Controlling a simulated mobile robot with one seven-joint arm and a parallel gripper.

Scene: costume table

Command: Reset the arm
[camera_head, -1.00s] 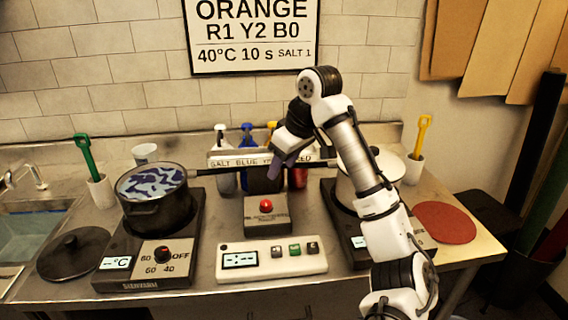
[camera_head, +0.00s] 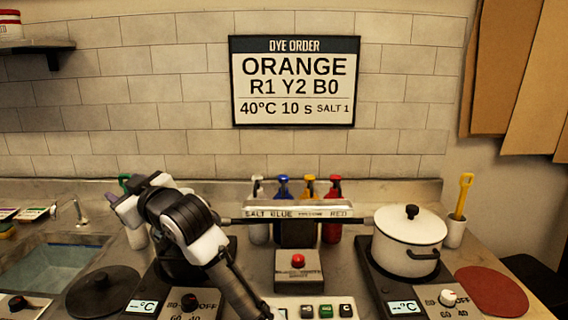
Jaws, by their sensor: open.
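My white and black arm rises from the bottom centre of the head view and bends over the left hot plate. My gripper (camera_head: 120,205) is at its upper left end, near the green-handled tool (camera_head: 125,181) in its cup. The gripper is open, with nothing visible in it. My arm hides the black pot area on the left hot plate.
A white lidded pot (camera_head: 409,243) stands on the right hot plate. A black lid (camera_head: 103,291) and a red disc (camera_head: 492,291) lie on the counter. Dispenser bottles stand behind the labelled bar (camera_head: 300,213), beyond the red-button box (camera_head: 299,270). A sink (camera_head: 62,268) is at left.

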